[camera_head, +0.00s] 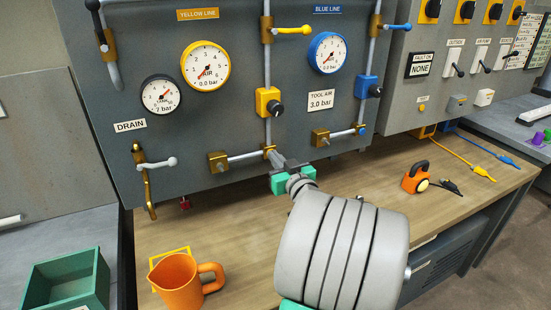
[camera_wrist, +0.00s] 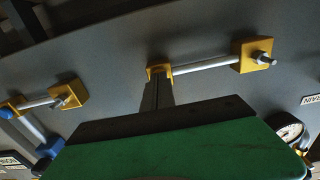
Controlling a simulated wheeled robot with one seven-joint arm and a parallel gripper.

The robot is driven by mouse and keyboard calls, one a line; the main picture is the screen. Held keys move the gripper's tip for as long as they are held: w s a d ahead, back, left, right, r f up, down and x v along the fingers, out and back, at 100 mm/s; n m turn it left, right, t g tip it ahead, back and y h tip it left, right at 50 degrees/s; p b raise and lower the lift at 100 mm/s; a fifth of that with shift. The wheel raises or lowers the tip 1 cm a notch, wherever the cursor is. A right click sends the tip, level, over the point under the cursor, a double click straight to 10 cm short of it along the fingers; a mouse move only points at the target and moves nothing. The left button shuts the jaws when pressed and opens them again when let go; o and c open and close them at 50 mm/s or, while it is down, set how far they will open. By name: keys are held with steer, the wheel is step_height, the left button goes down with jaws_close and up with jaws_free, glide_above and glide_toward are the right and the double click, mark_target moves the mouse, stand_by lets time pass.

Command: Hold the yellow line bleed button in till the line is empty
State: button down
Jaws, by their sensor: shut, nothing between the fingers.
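The yellow line (camera_head: 267,60) runs down the grey panel under its yellow sign to a brass fitting (camera_head: 267,149). My gripper (camera_head: 275,157) is shut and empty, its fingertips at this fitting. In the wrist view my fingers (camera_wrist: 157,92) end at the same yellow fitting (camera_wrist: 160,71). The bleed button itself is hidden behind the fingertips, so I cannot tell how far in it is. The yellow-rimmed gauge (camera_head: 206,65) reads 0.0 bar on its label. A pipe leads left from the fitting to a brass block (camera_head: 218,162).
The blue line's similar fitting with a blue button (camera_head: 362,130) is to the right. A drain lever (camera_head: 154,164) is at left. An orange jug (camera_head: 177,281) and an orange padlock-like item (camera_head: 416,179) stand on the wooden bench (camera_head: 237,236).

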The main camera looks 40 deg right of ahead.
steer(key=shift+r, duration=0.2)
steer(key=b+v, duration=0.1)
steer(key=v, duration=0.1)
steer(key=b+v, duration=0.1)
steer(key=v, duration=0.2)
steer(key=shift+s+f+b, duration=0.15)
steer(key=shift+f+b, duration=0.1)
steer(key=shift+b, duration=0.15)
stand_by(0.5)
